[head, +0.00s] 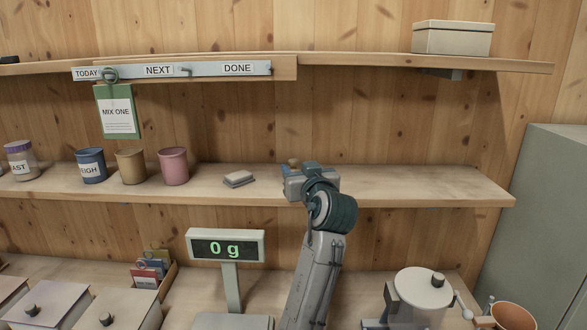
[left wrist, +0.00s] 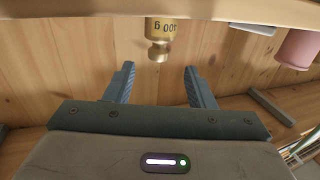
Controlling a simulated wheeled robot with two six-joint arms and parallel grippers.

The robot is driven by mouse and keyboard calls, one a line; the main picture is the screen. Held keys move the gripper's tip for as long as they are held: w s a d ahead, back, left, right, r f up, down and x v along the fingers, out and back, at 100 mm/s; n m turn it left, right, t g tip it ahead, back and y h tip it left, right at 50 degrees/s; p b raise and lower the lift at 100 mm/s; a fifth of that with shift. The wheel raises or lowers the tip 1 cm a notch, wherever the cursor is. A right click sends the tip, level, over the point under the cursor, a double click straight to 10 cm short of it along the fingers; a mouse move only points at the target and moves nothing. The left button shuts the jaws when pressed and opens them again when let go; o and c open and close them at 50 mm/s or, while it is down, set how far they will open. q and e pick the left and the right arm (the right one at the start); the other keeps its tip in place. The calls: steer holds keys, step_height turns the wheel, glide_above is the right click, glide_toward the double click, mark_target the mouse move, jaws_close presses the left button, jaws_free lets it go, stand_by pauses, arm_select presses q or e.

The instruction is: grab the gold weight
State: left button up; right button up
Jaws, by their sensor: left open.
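The gold weight (left wrist: 160,38) shows upside down in the left wrist view, with a gram label on its body and a knob at its end. It stands on the middle shelf. In the head view only its top (head: 293,162) shows, behind my left gripper (head: 300,178). In the left wrist view my left gripper (left wrist: 159,72) is open, with its two fingers apart. The knob is centred between the lines of the fingers, just beyond their tips, and nothing is held. My right gripper is not in view.
A pink cup (head: 174,167) and a small grey block (head: 239,179) stand left of the weight on the middle shelf (head: 430,186). The shelf right of the weight is clear. A scale display (head: 226,247) reading 0 g stands below, left of my arm.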

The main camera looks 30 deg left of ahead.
mark_target(295, 165)
arm_select(q)
steer(key=shift+w+a, duration=0.3)
steer(key=shift+a, duration=0.05)
steer(key=shift+w+a+f, duration=0.15)
steer(key=shift+w+a, duration=0.05)
steer(key=shift+a, duration=0.05)
steer(key=p+x, duration=0.2)
steer(key=p, duration=0.1)
steer(key=shift+w+a+f, duration=0.1)
steer(key=shift+w+f, duration=0.05)
steer(key=shift+w, duration=0.15)
steer(key=shift+p+x, duration=0.5)
steer(key=shift+x, duration=0.45)
steer(key=shift+a+f, duration=0.25)
steer(key=shift+w+d, duration=0.1)
steer(key=shift+w, duration=0.05)
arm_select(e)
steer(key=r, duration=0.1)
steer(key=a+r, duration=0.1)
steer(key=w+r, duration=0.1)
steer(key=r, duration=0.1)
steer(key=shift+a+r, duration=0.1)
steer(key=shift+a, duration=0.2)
arm_select(q)
steer(key=shift+d, duration=0.1)
steer(key=c, duration=0.6)
jaws_close()
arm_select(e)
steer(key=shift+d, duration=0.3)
